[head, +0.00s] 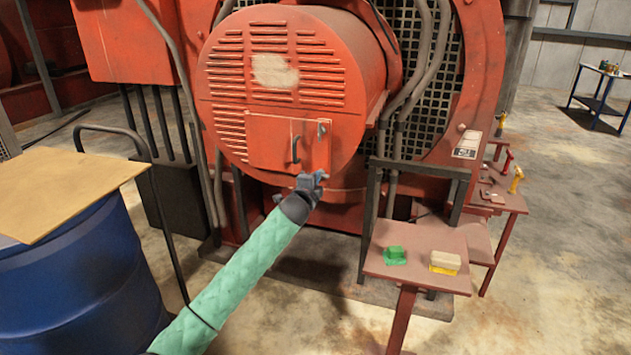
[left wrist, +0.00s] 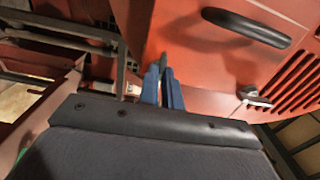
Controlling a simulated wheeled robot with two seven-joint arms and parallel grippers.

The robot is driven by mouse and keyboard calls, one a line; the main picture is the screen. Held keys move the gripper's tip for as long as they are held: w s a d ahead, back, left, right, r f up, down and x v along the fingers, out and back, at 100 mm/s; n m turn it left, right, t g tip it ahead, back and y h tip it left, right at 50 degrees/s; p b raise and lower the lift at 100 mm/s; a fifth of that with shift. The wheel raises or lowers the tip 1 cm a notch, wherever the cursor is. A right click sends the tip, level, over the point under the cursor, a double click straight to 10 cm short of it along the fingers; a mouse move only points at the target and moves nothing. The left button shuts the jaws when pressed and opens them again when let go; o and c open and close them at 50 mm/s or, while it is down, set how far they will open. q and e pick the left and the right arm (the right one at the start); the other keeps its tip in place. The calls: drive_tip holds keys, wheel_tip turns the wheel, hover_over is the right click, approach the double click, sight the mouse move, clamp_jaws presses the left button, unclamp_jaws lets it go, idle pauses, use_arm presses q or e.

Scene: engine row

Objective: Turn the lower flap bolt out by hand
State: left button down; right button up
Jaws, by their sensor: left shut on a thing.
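The red flap (head: 272,142) sits low on the round end of the red engine housing. Its dark handle (head: 295,149) shows near the middle, and also in the left wrist view (left wrist: 245,27). The upper bolt (head: 322,130) is at the flap's upper right; in the left wrist view it is a pale fitting (left wrist: 253,97). My left gripper (head: 316,178) is at the flap's lower right corner. In the left wrist view its blue fingers (left wrist: 163,86) are shut on the lower flap bolt (left wrist: 164,61), a small grey piece mostly hidden between them. My right gripper is not in view.
A blue drum (head: 80,275) with a tan board (head: 60,190) on top stands at the left. At right, a small stand (head: 415,275) holds a green item (head: 395,256) and a yellow-and-cream block (head: 445,262). Pipes and posts stand right of the housing.

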use_arm(q)
drive_tip(key=shift+s+d+n, duration=0.1)
drive_tip(key=shift+d+n, duration=0.05)
drive_tip(key=shift+n, duration=4.35)
drive_tip(key=shift+d+n, duration=0.15)
drive_tip(key=shift+n, duration=4.35)
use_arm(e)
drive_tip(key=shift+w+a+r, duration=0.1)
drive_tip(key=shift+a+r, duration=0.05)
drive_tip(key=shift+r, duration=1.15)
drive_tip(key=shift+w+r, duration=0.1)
use_arm(q)
drive_tip(key=c, duration=1.6)
unclamp_jaws()
drive_tip(key=shift+f+b+v, duration=0.15)
drive_tip(key=shift+b+v, duration=0.55)
drive_tip(key=shift+v, duration=1.15)
drive_tip(key=shift+f+b+v, duration=0.1)
drive_tip(key=shift+b+v, duration=0.6)
drive_tip(key=shift+v, duration=1.2)
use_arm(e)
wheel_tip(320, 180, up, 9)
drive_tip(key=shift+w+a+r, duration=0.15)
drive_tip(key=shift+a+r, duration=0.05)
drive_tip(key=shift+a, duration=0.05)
